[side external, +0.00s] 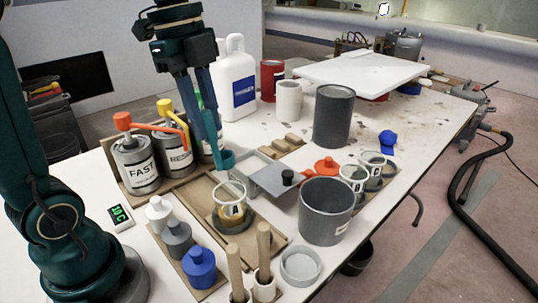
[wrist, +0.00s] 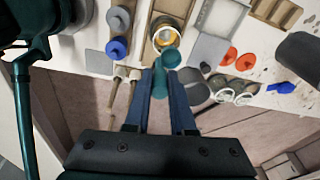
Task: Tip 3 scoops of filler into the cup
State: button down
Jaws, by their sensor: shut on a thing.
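My gripper (side external: 213,137) is shut on a teal scoop (side external: 226,160), whose handle runs up between the fingers. The wrist view also shows the scoop (wrist: 171,58) beyond the fingertips, beside the cup's near edge in that picture. The clear cup (side external: 231,190) has a dark letter on its side and amber material low inside. It stands upright on a round dark base in a wooden tray. In the side view the scoop is above and slightly behind the cup, apart from it. I cannot tell whether the scoop holds filler. No filler container is clearly identifiable.
Small bottles (side external: 199,262) and wooden-handled tools (side external: 264,245) are in front. A grey bucket (side external: 325,215) and more clear cups (side external: 353,176) stand right.

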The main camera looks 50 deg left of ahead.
jog(key=shift+w+a+r, duration=0.1)
jog(key=shift+w, duration=0.1)
jog(key=w+a+f+y, duration=0.1)
jog(key=w+a+f, duration=0.15)
jog(key=w, duration=0.35)
jog(key=w+a+f+y, duration=0.1)
jog(key=w+a, duration=0.3)
jog(key=w, duration=0.1)
notch_tip(320, 180, down, 10)
jog(key=shift+t, duration=0.4)
dwell(0.7)
jog(key=shift+f, duration=0.1)
jog(key=shift+w, duration=0.1)
dwell(0.5)
notch_tip(320, 180, up, 8)
jog(key=shift+r, duration=0.25)
dwell(0.6)
dwell(0.4)
